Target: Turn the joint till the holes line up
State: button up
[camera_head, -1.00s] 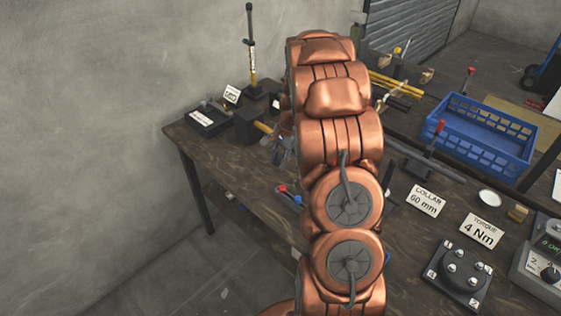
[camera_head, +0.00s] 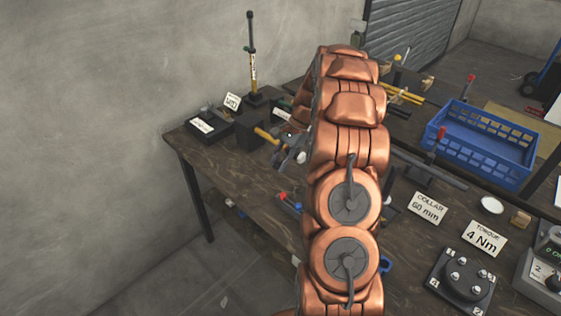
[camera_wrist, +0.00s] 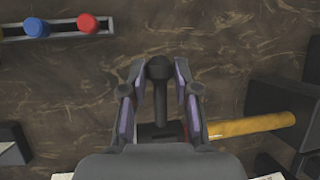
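In the wrist view my gripper (camera_wrist: 160,68) has its two fingers apart, one on each side of a dark rod with a rounded end (camera_wrist: 159,70). Small gaps show beside the rounded end. In the head view my gripper (camera_head: 291,152) is low over the left bench, close to the yellow handle (camera_head: 266,136). I cannot make out a joint with holes in either view.
The head view shows the bench (camera_head: 225,165), a blue crate (camera_head: 478,150) and a four-stud plate (camera_head: 462,280).

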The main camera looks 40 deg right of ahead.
aim_at(295, 155)
jog(key=o, duration=0.4)
jog(key=v, duration=1.2)
jog(key=shift+r, duration=0.1)
dwell(0.5)
jog(key=s+a+r+n+g+h, duration=0.1)
jog(key=s+a+r+n, duration=0.15)
jog(key=a, duration=0.45)
jog(key=s+a+r+n, duration=0.1)
jog(key=s+a+n, duration=0.15)
jog(key=a, duration=0.55)
jog(key=s+a+r+n+g+h, duration=0.1)
jog(key=s+a+r+n, duration=0.15)
jog(key=a, duration=0.45)
jog(key=s+a+f+n+h, duration=0.1)
jog(key=s+a+n, duration=0.1)
jog(key=s, duration=0.6)
jog(key=s+a+f+n+h, duration=0.1)
jog(key=s+a+f+n, duration=0.1)
jog(key=s, duration=0.6)
jog(key=s+a+f+n+h, duration=0.1)
jog(key=s+a+n, duration=0.3)
jog(key=s, duration=0.4)
jog(key=shift+s+a+f+n+g, duration=0.25)
jog(key=shift+a+f+g, duration=0.15)
jog(key=shift+a+f, duration=0.25)
